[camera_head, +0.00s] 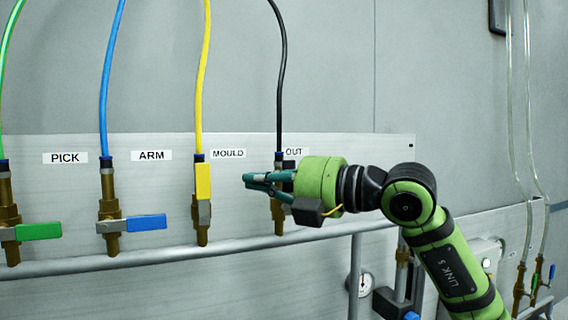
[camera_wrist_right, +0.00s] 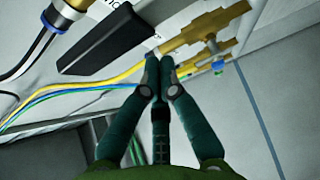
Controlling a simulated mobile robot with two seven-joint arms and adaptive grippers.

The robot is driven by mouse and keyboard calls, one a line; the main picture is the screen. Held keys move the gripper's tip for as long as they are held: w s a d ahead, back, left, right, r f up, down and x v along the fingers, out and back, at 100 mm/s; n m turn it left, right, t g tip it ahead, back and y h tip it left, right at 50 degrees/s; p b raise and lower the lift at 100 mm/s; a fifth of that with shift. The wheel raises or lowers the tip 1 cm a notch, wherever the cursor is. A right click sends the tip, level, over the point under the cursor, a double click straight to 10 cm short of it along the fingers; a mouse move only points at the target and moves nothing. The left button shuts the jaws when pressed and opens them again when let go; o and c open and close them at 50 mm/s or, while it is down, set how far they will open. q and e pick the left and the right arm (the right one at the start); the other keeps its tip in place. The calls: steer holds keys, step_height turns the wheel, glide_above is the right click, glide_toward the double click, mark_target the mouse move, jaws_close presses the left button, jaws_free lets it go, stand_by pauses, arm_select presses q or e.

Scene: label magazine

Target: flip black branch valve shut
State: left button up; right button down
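The black branch valve (camera_head: 278,212) is brass, fed by a black hose from above, beside the OUT label. In the head view its middle is partly hidden by my right gripper (camera_head: 250,180), which reaches in from the right. A black lever bar (camera_wrist_right: 115,40) shows large in the right wrist view, up and left of the fingertips. My right gripper (camera_wrist_right: 159,62) has its fingers together, with nothing seen between them. The fingertips look close to the lever; I cannot tell whether they touch it. My left gripper is not in view.
To the left are the yellow valve (camera_head: 203,182) with its lever along the pipe, and the blue (camera_head: 146,223) and green (camera_head: 38,231) levers sticking out sideways. A grey rail (camera_head: 160,254) runs below. A gauge (camera_head: 364,284) and clear tubes are at right.

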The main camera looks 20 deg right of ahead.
steer(key=d, duration=0.3)
steer(key=shift+d+p, duration=0.35)
steer(key=shift+p, duration=0.05)
steer(key=shift+s+d, duration=0.1)
